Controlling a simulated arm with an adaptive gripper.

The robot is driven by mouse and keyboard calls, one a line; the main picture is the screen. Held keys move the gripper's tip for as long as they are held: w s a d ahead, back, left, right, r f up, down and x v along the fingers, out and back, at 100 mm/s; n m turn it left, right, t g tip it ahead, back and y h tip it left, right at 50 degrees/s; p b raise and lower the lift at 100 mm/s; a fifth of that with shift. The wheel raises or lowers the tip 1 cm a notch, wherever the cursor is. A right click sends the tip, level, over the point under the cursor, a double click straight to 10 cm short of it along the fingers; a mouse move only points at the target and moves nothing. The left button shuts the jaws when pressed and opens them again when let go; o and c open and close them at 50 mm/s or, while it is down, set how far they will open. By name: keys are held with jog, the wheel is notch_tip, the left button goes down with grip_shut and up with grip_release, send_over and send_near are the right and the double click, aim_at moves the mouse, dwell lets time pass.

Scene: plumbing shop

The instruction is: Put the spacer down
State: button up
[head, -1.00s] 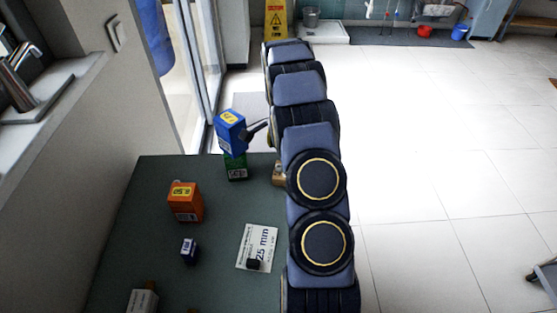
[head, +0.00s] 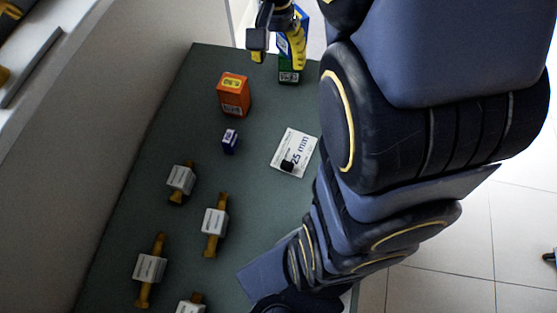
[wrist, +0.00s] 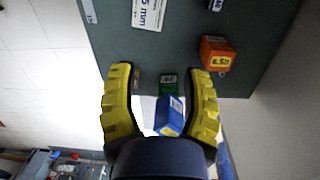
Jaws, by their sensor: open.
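My gripper (head: 277,45) is open at the far end of the bench; its yellow fingers also show in the wrist view (wrist: 161,72). A blue block (wrist: 169,114) shows between the spread fingers, with gaps on both sides. A green block (head: 289,75) stands on the bench by the blue one; the blue block (head: 302,18) is partly hidden by a finger in the head view. I cannot tell whether they touch. No label readable here says spacer.
An orange box (head: 233,95) and a small dark blue box (head: 230,141) stand on the dark green bench (head: 262,200). Several brass fittings with white labels (head: 215,222) lie nearer. A wall borders the bench at left. My arm covers its right side.

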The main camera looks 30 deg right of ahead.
jog(key=s+a+r+n, duration=0.1)
jog(key=s+a+n, duration=0.4)
jog(key=s, duration=0.3)
jog(key=s+a+r+n, duration=0.1)
jog(key=s+a+n, duration=0.4)
jog(key=s, duration=0.4)
jog(key=shift+a+g, duration=0.3)
jog(key=shift+a, duration=0.2)
